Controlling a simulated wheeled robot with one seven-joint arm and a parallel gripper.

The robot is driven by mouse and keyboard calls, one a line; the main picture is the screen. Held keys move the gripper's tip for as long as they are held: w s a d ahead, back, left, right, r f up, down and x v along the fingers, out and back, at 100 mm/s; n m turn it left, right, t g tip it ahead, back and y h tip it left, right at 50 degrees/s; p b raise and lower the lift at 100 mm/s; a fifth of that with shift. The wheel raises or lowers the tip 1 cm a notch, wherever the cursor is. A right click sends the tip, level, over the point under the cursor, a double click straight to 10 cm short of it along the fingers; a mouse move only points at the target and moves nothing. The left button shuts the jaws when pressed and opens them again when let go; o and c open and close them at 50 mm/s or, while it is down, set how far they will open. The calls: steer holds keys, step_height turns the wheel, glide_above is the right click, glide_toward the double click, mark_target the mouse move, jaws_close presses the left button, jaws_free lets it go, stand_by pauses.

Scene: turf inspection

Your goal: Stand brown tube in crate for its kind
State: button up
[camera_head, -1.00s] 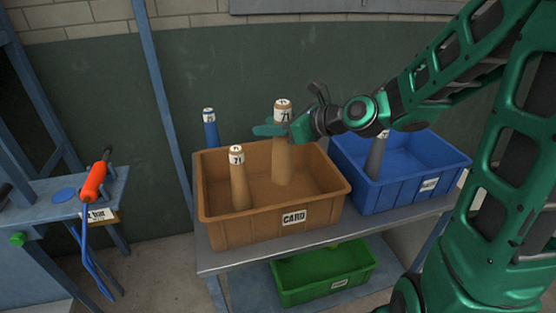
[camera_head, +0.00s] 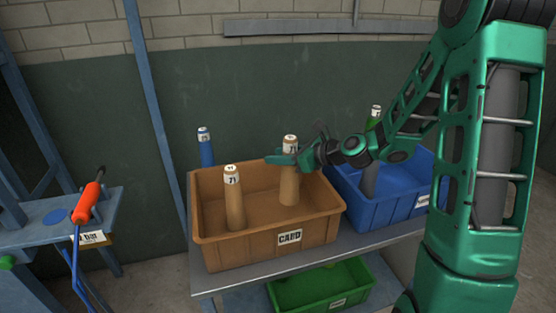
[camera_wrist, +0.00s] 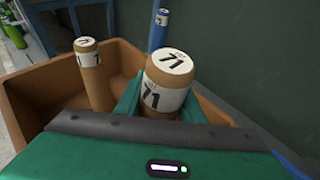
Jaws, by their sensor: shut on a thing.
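The brown tube (camera_head: 289,184) has a white label marked 71 near its top. It stands about upright inside the brown crate (camera_head: 221,252), which carries a card sign (camera_head: 289,237). My gripper (camera_head: 288,158) is shut on the tube just below its top, reaching in from the right. In the wrist view the tube's capped top (camera_wrist: 169,66) shows close up, between the green fingers. Whether its foot touches the crate floor cannot be told. A second brown tube (camera_head: 235,205) with a like label stands in the crate's left part, apart from the held one.
A blue crate (camera_head: 397,205) holding a grey tube (camera_head: 369,180) stands right of the brown crate on the grey table. A blue tube (camera_head: 206,150) stands behind the brown crate. A green crate (camera_head: 318,287) sits below. An orange-handled tool (camera_head: 87,202) is at left.

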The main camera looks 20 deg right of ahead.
steer(key=shift+f, duration=1.1)
steer(key=o, duration=1)
steer(key=shift+o, duration=0.2)
steer(key=shift+r, duration=0.1)
